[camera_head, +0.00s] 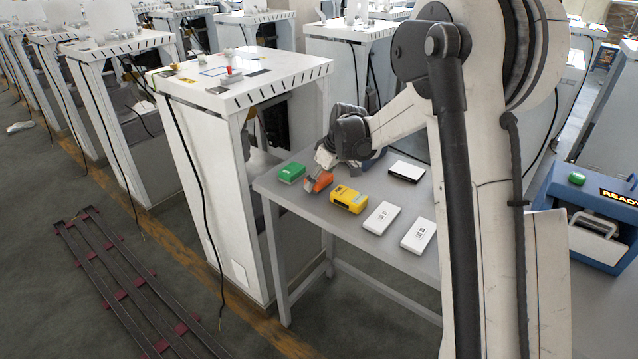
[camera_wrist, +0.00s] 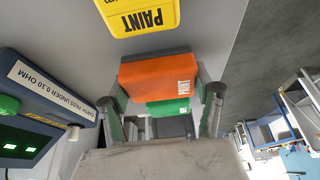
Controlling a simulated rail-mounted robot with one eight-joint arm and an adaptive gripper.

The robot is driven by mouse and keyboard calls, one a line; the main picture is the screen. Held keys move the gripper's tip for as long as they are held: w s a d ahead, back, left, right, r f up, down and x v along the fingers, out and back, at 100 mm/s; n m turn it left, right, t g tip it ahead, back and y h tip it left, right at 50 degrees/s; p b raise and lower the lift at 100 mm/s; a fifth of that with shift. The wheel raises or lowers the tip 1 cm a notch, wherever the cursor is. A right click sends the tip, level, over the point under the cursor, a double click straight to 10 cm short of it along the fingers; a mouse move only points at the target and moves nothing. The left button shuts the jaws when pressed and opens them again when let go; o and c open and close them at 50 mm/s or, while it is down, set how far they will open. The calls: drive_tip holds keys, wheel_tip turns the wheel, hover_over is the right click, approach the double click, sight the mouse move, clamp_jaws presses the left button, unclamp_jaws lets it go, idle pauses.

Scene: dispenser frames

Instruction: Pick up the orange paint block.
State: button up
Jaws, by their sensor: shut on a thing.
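The orange paint block (camera_head: 321,181) is at the left part of the grey table, between a green block and a yellow block. In the wrist view the orange block (camera_wrist: 160,78) sits between the two fingers of my gripper (camera_wrist: 160,100), with white lettering at its right end. My gripper (camera_head: 318,170) is shut on the orange block. Whether the block touches the table or is slightly above it, I cannot tell. The fingers partly hide the block in the head view.
A green block (camera_head: 291,172) is just left of the orange one, and a yellow PAINT block (camera_head: 348,199) just right. White boxes (camera_head: 381,217) and a black-and-white box (camera_head: 406,171) lie farther right on the table (camera_head: 300,203). A tall white cabinet (camera_head: 205,170) stands at the table's left.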

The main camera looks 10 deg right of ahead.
drive_tip(key=r, duration=0.2)
drive_tip(key=a+r, duration=0.1)
drive_tip(key=shift+s, duration=0.25)
drive_tip(key=s+a+r, duration=0.5)
drive_tip(key=a+r, duration=0.1)
drive_tip(key=a, duration=0.3)
drive_tip(key=shift+a+r, duration=0.15)
drive_tip(key=shift+r, duration=0.05)
